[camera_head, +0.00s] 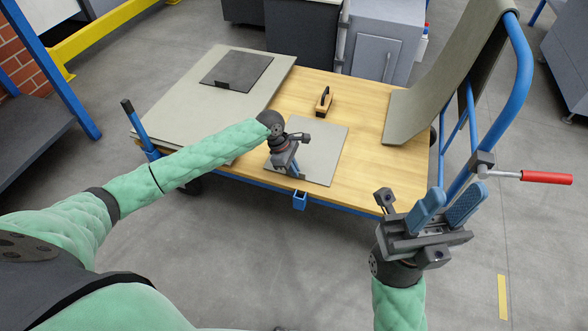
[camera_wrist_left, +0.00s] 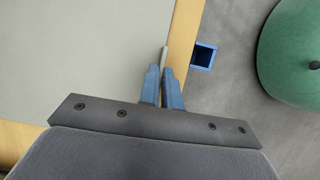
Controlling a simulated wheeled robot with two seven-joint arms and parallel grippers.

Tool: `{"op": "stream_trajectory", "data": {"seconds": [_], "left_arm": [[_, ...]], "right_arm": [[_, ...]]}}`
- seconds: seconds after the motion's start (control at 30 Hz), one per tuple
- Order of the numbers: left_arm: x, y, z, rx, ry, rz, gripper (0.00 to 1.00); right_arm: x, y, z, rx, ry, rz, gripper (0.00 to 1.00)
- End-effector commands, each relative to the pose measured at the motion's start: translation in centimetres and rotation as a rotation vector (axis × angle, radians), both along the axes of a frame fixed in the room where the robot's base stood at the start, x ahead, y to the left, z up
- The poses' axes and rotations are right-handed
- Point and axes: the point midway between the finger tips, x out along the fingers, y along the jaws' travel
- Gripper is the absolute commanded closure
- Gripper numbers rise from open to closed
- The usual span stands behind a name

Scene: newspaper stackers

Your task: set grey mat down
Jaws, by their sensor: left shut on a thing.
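The light grey mat (camera_head: 322,147) lies over the wooden cart deck near its front edge. It looks flat; I cannot tell whether all of it touches the wood. My left gripper (camera_head: 291,168) is at its left front edge, shut on the mat and partly covering it. In the left wrist view, the mat (camera_wrist_left: 80,60) fills the left side, and my left fingers (camera_wrist_left: 163,80) are close together at its edge. My right gripper (camera_head: 446,207) is open and empty, in front of the cart's right front corner, with its blue fingers apart.
The cart deck (camera_head: 375,150) also holds larger grey-green sheets (camera_head: 190,100) with a dark mat (camera_head: 236,70) on top, and a small wooden-handled tool (camera_head: 324,99). A bent sheet (camera_head: 440,80) leans on the blue handle (camera_head: 522,70). A red-gripped lever (camera_head: 546,177) sticks out right.

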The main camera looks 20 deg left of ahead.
Motion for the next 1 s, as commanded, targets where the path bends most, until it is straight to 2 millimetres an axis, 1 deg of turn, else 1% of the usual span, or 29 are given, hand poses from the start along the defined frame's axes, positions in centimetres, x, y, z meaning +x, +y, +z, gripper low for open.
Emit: {"op": "stream_trajectory", "data": {"seconds": [0.1,0.13,0.2,0.23,0.5,0.6,0.63,0.77,1.0], "left_arm": [[0.0,0.0,0.1,-0.001,0.000,0.000,1.00],[0.0,0.0,-0.1,0.000,0.001,0.000,0.91],[0.0,0.0,-0.1,0.000,0.000,0.000,0.77],[0.0,0.0,-0.1,0.000,0.000,0.000,0.73],[0.0,0.0,-0.1,0.000,0.000,0.000,0.73],[0.0,0.0,-0.1,0.000,0.000,-0.001,0.73],[0.0,0.1,0.4,0.000,-0.001,0.000,0.73],[0.0,0.8,2.2,0.001,-0.001,0.000,0.73],[0.0,2.6,6.6,0.000,-0.001,-0.001,0.73]], "right_arm": [[0.0,0.0,0.3,-0.001,0.003,-0.004,0.64],[0.0,-0.1,0.1,-0.002,0.005,-0.006,0.64],[0.0,-0.1,-0.1,-0.002,0.010,-0.008,0.64],[-0.1,-0.1,-0.2,-0.002,0.012,-0.008,0.64],[0.0,-0.2,-0.3,-0.002,0.013,-0.010,0.64],[0.0,-0.2,-0.6,-0.002,0.012,-0.008,0.64],[0.0,-0.1,-0.1,-0.002,0.012,-0.006,0.64],[0.0,-0.2,0.5,-0.008,0.007,-0.013,0.64],[0.0,-0.7,1.2,-0.029,0.009,-0.049,0.64]]}}
